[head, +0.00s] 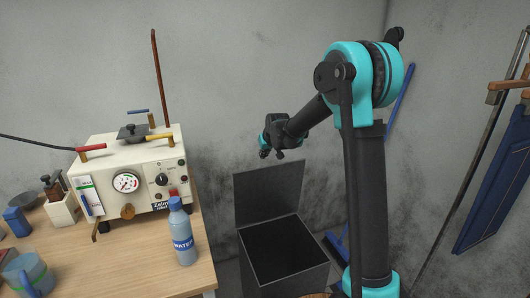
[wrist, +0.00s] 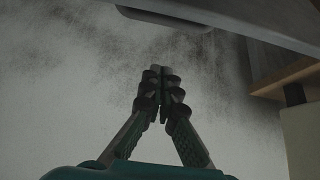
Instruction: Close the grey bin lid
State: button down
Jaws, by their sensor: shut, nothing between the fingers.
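The grey bin (head: 285,268) stands on the floor to the right of the table, and its dark inside is visible. Its grey lid (head: 268,190) stands upright at the back of the bin, open. My gripper (head: 265,153) is above the lid's top edge in the head view, and a gap shows between them. In the wrist view my gripper's fingers (wrist: 161,75) come together at the tips, with nothing between them. I cannot tell whether the dark grey bar across the top of the wrist view is the lid.
A wooden table (head: 145,262) at left holds a cream machine (head: 130,180), a water bottle (head: 182,232) and a mug (head: 28,275). A blue broom (head: 402,95) leans on the wall behind my arm. Blue boards (head: 495,190) hang at right.

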jog(key=shift+s+d+f, duration=0.1)
jog(key=shift+s+f, duration=0.15)
jog(key=shift+f, duration=0.45)
jog(key=shift+s+d+f, duration=0.15)
jog(key=shift+s+f, duration=0.15)
jog(key=shift+f, duration=0.4)
jog(key=shift+s+d+f, duration=0.1)
jog(key=shift+s+f, duration=0.15)
jog(key=shift+f, duration=0.45)
